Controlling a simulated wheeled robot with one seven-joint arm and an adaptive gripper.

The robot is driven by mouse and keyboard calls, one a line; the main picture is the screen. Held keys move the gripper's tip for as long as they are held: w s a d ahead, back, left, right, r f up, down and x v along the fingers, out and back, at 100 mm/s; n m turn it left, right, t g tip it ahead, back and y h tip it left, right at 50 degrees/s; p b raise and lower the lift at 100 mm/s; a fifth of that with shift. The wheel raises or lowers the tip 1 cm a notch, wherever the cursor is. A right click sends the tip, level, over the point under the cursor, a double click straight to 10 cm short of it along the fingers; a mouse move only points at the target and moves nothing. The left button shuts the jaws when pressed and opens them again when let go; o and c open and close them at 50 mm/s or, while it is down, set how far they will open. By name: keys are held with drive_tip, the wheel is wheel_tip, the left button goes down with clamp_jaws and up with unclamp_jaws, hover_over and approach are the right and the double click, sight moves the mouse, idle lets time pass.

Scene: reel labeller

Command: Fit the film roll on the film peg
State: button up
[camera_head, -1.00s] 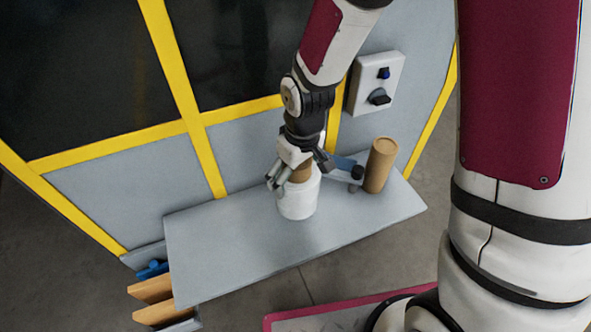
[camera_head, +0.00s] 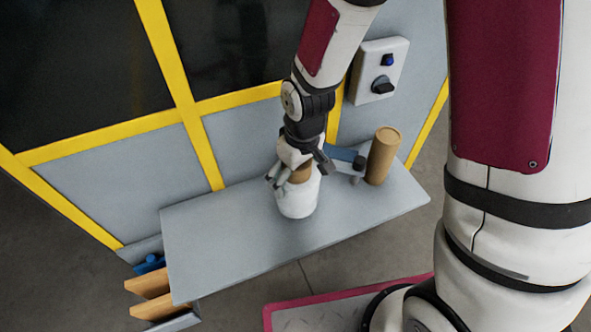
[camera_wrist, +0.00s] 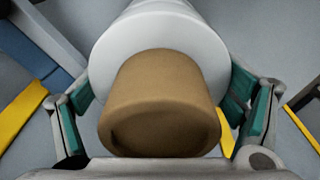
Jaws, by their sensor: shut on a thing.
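The film roll is a white roll (camera_head: 298,201) with a brown core (camera_head: 301,173) sticking out of its top. It is over the middle of the grey shelf, tilted slightly; I cannot tell whether it touches the shelf. My gripper (camera_head: 296,178) is above it, shut on the core. In the wrist view the brown core (camera_wrist: 160,105) lies between the green finger pads, with the white film (camera_wrist: 165,32) beyond it. I cannot make out the film peg in either view.
A tall brown cylinder (camera_head: 383,156) stands at the shelf's right end beside a blue and black fitting (camera_head: 343,160). The grey shelf (camera_head: 225,245) is clear on its left. A control box (camera_head: 378,72) is on the wall behind. Orange blocks (camera_head: 148,284) are below the shelf's left end.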

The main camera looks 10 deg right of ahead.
drive_tip(key=shift+f+b, duration=0.35)
drive_tip(key=shift+f, duration=0.3)
drive_tip(key=shift+f, duration=0.1)
drive_tip(key=o, duration=1.7)
drive_tip(key=r, duration=0.8)
drive_tip(key=s+r, duration=0.1)
drive_tip(key=r, duration=0.3)
drive_tip(key=shift+s+d, duration=0.1)
drive_tip(key=shift+d, duration=0.25)
